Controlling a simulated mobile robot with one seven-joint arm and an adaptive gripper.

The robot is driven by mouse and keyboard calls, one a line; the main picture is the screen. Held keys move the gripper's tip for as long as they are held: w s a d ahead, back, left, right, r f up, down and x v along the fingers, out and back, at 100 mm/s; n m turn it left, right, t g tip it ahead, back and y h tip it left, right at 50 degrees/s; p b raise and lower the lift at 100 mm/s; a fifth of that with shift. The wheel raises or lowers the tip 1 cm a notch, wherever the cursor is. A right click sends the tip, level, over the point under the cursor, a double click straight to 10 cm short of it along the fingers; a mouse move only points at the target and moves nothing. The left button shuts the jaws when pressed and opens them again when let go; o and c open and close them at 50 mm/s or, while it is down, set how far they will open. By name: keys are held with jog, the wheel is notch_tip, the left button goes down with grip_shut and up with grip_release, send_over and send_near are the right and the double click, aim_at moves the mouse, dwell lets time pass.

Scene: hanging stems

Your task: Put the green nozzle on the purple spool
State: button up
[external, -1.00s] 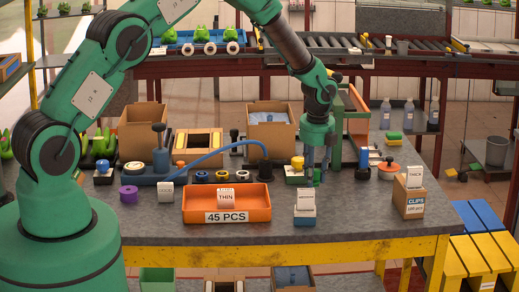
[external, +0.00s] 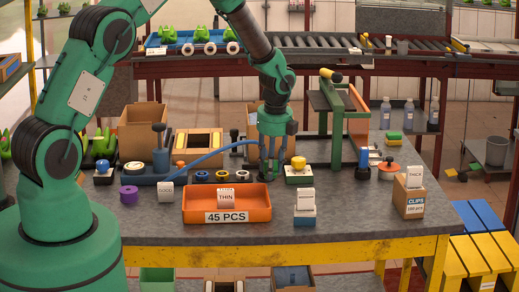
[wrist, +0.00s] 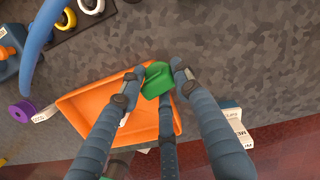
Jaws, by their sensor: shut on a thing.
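The green nozzle (wrist: 157,80) sits between the fingertips of my gripper (wrist: 159,74) in the wrist view, and the gripper is shut on it. In the external view my gripper (external: 273,178) points down, above the table just right of the orange tray's back corner; the fingers mostly hide the nozzle there. The purple spool (external: 128,194) stands on the table left of the orange tray, well to the left of my gripper. It also shows in the wrist view at the left edge (wrist: 22,111).
An orange tray (external: 226,215) with a THIN card lies between my gripper and the spool. A blue hose (external: 215,152) arches behind it. A small white card (external: 166,192) stands just right of the spool. A yellow-knobbed block (external: 299,171) is right of my gripper.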

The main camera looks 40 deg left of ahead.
jog(key=s+a+r+n+b, duration=0.1)
jog(key=s+a+n, duration=0.3)
jog(key=s+a, duration=0.6)
jog(key=s+a+n+b, duration=0.1)
jog(key=s+a+n, duration=0.2)
jog(key=s, duration=0.8)
jog(key=s+a+n+g+b, duration=0.1)
jog(key=s+a+n, duration=0.3)
jog(key=s, duration=0.7)
jog(key=s+a+n+b, duration=0.1)
jog(key=s+a+n, duration=0.3)
jog(key=s, duration=0.7)
jog(key=shift+a+r+g, duration=0.4)
jog(key=shift+a, duration=0.1)
jog(key=shift+w, duration=0.1)
jog(key=b, duration=0.1)
send_over(127, 189)
jog(key=shift+w+d+f+h, duration=0.2)
jog(key=shift+d+f+h, duration=0.15)
jog(key=shift+f, duration=0.4)
jog(key=shift+f+b, duration=0.4)
jog(key=shift+f, duration=1.35)
